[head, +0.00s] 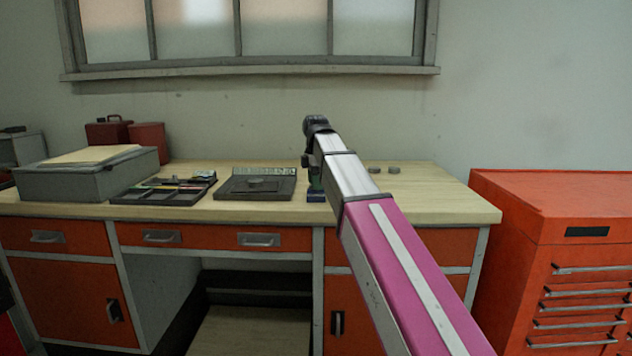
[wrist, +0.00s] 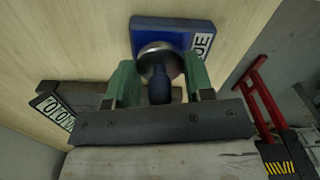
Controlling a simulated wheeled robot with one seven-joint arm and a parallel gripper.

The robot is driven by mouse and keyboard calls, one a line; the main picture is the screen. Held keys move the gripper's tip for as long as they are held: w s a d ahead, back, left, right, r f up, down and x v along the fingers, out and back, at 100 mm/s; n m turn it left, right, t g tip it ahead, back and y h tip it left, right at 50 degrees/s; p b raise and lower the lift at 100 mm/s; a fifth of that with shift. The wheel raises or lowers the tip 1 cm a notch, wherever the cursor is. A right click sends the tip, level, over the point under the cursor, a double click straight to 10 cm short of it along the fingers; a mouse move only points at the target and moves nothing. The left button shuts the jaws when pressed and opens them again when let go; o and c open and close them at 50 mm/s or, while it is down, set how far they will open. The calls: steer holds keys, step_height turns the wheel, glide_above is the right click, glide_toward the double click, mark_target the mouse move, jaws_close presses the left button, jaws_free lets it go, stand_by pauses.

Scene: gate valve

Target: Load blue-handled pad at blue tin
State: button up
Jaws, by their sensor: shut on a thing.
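My gripper (wrist: 160,82) has green fingers and is shut on the blue handle (wrist: 159,90) of the pad. The blue tin (wrist: 172,30) lies beyond the fingers in the wrist view, with a white label ending in "UE". A round, shiny metal rim shows between the handle and the tin; I cannot tell whether it belongs to the pad or the tin, or whether they touch. In the head view, my gripper (head: 315,178) is over the blue tin (head: 316,196) on the bench, partly hidden by my arm.
A dark flat block (head: 255,193) with a labelled back plate stands left of the tin. A compartment tray (head: 165,192) and a grey box (head: 88,178) are further left. Small grey discs (head: 393,169) lie behind my arm. The bench's right end (head: 440,203) is clear.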

steer(key=shift+f, duration=0.55)
stand_by(1.6)
steer(key=shift+r, duration=0.1)
steer(key=shift+r, duration=3.45)
